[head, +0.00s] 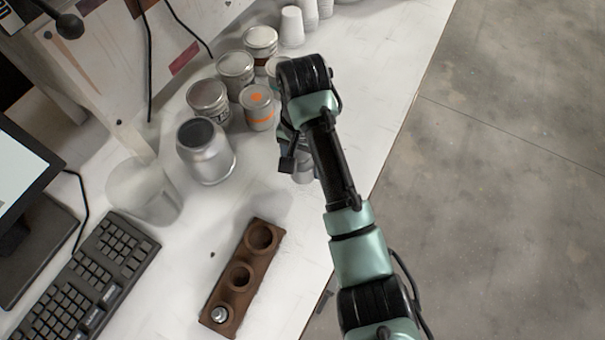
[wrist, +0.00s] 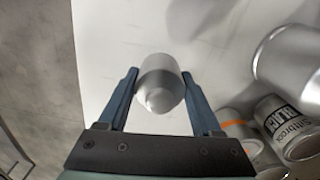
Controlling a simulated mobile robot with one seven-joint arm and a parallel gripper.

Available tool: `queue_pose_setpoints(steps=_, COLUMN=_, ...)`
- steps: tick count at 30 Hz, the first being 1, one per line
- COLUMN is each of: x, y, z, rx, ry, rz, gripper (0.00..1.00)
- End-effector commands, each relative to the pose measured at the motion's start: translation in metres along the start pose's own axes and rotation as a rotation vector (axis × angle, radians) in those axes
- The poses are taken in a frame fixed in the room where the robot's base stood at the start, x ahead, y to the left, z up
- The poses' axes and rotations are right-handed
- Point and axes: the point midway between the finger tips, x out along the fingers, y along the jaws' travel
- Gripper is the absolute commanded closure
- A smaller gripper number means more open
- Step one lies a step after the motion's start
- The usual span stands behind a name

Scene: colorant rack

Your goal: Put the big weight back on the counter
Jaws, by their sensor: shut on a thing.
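The big weight is a grey metal cylinder with a small knob; it fills the space between my fingertips in the wrist view (wrist: 160,78). In the head view its lower part (head: 305,175) shows below my gripper (head: 296,163). My gripper also shows in the wrist view (wrist: 160,76), shut with one finger on each side of the weight. The white counter (head: 345,75) lies under it; whether the weight touches the counter I cannot tell. A brown wooden block (head: 228,292) has two empty round holes and a small weight (head: 219,314) in its lowest hole.
Several paint cans, one with an orange mark (head: 257,107), and an open silver can (head: 206,152) stand left of my gripper. White cups (head: 292,27) are at the back. A keyboard (head: 85,280) and clear container (head: 145,190) are at left. The counter edge is at right.

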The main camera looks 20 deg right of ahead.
Motion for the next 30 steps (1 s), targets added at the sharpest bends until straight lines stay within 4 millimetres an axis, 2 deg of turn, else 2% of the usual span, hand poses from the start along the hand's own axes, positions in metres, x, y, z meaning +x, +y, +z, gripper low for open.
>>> queue_pose_setpoints(steps=10, x=0.034, y=0.0, z=-0.001, rx=-0.001, ry=0.005, rz=-0.001, gripper=1.0)
queue_pose_setpoints(steps=23, x=0.04, y=0.0, z=-0.002, rx=-0.001, ry=0.006, rz=-0.002, gripper=1.0)
queue_pose_setpoints(steps=24, x=0.043, y=0.0, z=0.0, rx=-0.001, ry=0.001, rz=0.0, gripper=0.32)
queue_pose_setpoints(steps=29, x=0.042, y=0.0, z=0.0, rx=-0.001, ry=0.002, rz=0.0, gripper=0.04)
queue_pose_setpoints(steps=30, x=0.042, y=0.0, z=0.0, rx=-0.001, ry=0.002, rz=0.0, gripper=0.04)
